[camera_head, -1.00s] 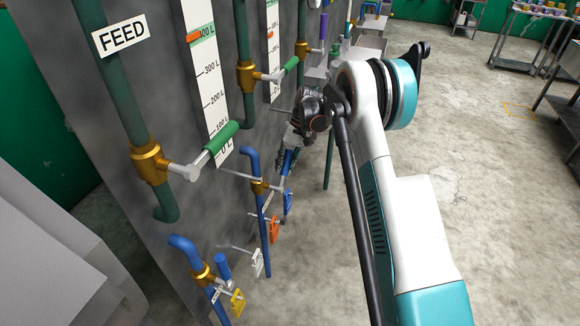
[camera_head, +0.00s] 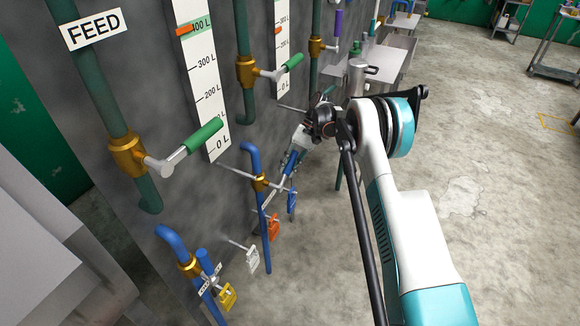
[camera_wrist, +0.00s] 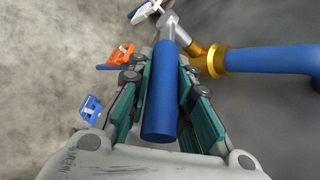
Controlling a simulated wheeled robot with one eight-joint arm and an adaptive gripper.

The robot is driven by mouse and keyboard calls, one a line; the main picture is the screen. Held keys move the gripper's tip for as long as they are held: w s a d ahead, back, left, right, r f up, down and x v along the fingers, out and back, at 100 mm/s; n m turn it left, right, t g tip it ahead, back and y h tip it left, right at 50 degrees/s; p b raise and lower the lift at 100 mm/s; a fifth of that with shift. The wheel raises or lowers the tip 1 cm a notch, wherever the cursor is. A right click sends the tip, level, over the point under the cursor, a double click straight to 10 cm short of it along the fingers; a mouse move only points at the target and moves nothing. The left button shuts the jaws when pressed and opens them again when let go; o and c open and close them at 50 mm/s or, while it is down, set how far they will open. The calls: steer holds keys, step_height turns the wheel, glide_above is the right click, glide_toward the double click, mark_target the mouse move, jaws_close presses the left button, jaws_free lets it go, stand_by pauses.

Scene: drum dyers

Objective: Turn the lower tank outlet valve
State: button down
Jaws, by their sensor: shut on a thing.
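The outlet valve at my gripper has a blue pipe (camera_head: 250,158), a brass body (camera_head: 259,182) and a lever with a blue handle. In the wrist view the blue handle (camera_wrist: 160,110) lies between the two green-padded fingers, its free end toward the palm. The brass body (camera_wrist: 208,60) and blue pipe (camera_wrist: 270,59) are to its right. My gripper (camera_head: 286,172) is shut on this handle and largely hides it in the head view; it also shows in the wrist view (camera_wrist: 168,75). A second blue outlet valve (camera_head: 190,266) with an upright blue handle stands nearer, at lower left.
Blue (camera_head: 291,201), orange (camera_head: 273,227), white (camera_head: 252,260) and yellow (camera_head: 227,296) padlock-like tags hang close by on the valves and thin rods. Green-handled feed valves (camera_head: 128,155) jut from the grey tank wall above. Open floor (camera_head: 470,230) lies right.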

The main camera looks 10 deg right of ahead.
steer(key=shift+f, duration=0.1)
steer(key=c, duration=1.4)
jaws_free()
steer(key=shift+w, duration=0.1)
steer(key=shift+c, duration=0.2)
step_height(320, 180, up, 10)
steer(key=shift+r, duration=0.1)
